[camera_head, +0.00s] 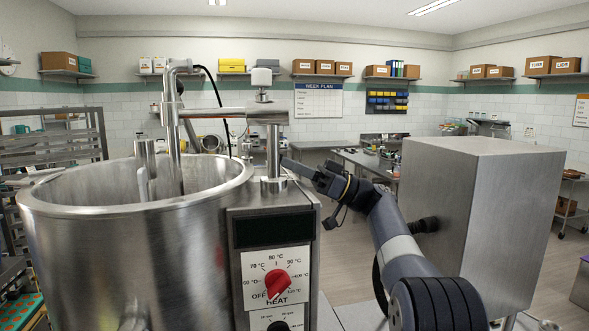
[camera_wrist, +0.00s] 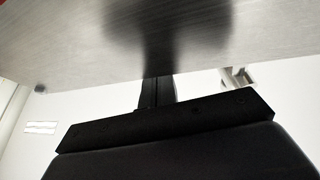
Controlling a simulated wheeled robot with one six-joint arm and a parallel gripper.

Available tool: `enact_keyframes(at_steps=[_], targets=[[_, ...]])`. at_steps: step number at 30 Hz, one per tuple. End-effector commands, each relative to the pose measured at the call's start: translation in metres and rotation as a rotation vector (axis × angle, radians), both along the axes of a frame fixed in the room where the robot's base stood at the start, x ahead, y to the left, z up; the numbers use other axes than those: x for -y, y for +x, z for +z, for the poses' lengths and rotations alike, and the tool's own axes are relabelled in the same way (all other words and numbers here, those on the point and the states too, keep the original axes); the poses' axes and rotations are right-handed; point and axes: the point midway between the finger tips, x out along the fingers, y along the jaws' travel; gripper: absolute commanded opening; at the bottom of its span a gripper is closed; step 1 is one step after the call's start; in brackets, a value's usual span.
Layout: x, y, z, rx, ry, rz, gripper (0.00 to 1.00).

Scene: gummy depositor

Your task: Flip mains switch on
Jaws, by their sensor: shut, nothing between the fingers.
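No mains switch can be made out in either view. The steel control box (camera_head: 312,275) of the depositor stands at the lower middle of the head view, with a dark display (camera_head: 272,231) and a red HEAT knob (camera_head: 277,284) pointing near OFF. A second, dark knob (camera_head: 278,326) is cut off by the lower edge. My gripper (camera_head: 289,165) points left above the box's right top edge, near the steel post. In the wrist view my gripper (camera_wrist: 157,86) is shut and empty, its tips at a brushed metal surface (camera_wrist: 240,35); contact cannot be told.
A large steel kettle (camera_head: 120,225) with pipes over it stands left of the control box. A big steel cabinet (camera_head: 485,200) stands right of my arm. Behind are a work table (camera_head: 362,160), wall shelves with boxes, and a left rack (camera_head: 55,150). Open floor shows between.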

Motion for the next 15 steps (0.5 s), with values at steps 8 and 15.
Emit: enact_keyframes(at_steps=[8, 15], targets=[[-0.0023, -0.0007, 0.0038, 0.001, 0.001, 0.000, 0.00], [-0.0073, -0.0020, 0.0105, 0.003, 0.001, 0.002, 0.00]])
